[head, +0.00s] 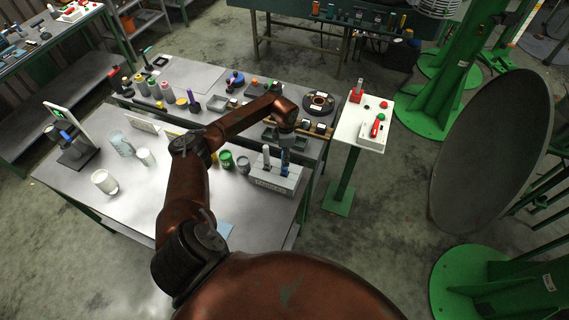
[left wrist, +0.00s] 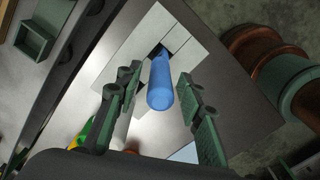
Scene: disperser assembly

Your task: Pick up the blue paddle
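The blue paddle (head: 285,161) stands upright in the pale slotted block (head: 274,184) at the right of the near table, beside a dark paddle (head: 266,157). In the left wrist view, the rounded blue handle (left wrist: 160,88) points up toward the camera. My left gripper (head: 285,140) is just above the block. In the left wrist view its two green-grey fingers (left wrist: 158,98) are open, one on each side of the handle, with visible gaps. The gripper is empty. The handle's lower part goes into the block (left wrist: 150,45). My right gripper is not in view.
Green and grey jars (head: 227,160) stand left of the block. A white beaker (head: 104,181), a glass jug (head: 122,144) and a small cup (head: 146,157) are on the left of the table. A white control panel (head: 362,122) stands to the right.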

